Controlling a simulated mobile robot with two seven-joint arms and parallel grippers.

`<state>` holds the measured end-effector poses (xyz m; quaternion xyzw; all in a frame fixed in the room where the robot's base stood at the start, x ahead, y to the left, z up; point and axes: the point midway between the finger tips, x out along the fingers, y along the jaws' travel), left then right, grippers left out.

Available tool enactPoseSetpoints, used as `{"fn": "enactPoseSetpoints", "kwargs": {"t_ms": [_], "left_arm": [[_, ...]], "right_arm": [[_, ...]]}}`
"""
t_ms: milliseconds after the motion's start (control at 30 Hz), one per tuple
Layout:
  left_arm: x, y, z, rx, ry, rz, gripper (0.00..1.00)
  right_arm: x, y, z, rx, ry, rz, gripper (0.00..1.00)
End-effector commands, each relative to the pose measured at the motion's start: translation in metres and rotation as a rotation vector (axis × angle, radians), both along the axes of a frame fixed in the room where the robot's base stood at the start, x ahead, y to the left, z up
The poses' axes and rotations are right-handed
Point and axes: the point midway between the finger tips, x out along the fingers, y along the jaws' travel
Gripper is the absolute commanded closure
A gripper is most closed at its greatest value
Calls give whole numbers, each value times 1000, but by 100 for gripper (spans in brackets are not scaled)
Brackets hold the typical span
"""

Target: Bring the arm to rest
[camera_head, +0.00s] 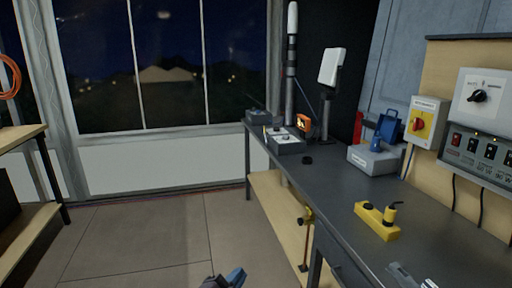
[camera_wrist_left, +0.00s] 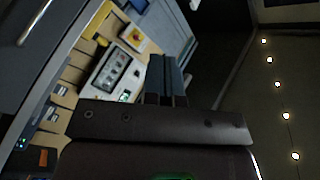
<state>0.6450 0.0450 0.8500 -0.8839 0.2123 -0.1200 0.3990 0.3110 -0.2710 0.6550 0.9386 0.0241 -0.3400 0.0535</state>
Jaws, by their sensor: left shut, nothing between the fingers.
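My left gripper (camera_head: 235,276) shows at the bottom edge of the head view, low in front of the grey workbench (camera_head: 335,190) and to its left. Only its dark body and blue fingers show there. In the left wrist view the fingers (camera_wrist_left: 166,76) lie close together, shut and empty, with nothing touching them. Most of my left arm is out of view.
The bench holds a yellow block (camera_head: 376,222), a grey box (camera_head: 374,160) and small devices. A yellow-and-red switch (camera_head: 418,124) and a control panel (camera_head: 482,150) are on the right wall. A shelf (camera_head: 22,136) stands left. The floor (camera_head: 150,235) between is clear.

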Motion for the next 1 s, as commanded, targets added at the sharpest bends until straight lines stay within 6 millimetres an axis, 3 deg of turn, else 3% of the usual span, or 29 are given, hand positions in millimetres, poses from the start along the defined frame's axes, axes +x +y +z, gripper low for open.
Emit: {"fn": "enactPoseSetpoints", "kwargs": {"t_ms": [100,300,600,833,1000], "left_arm": [[-25,36,-8,-166,158,82,100],[-73,89,-33,-384,374,212,100],[-163,161,-66,-566,579,405,100],[-245,207,-91,-596,678,558,100],[-297,224,-111,-587,753,638,100]], "right_arm": [[4,0,13,2,-23,-2,57],[8,0,25,4,-41,-6,57],[7,0,45,6,-58,-17,57],[10,0,59,8,-73,-19,57],[11,0,68,8,-83,-21,57]]}}
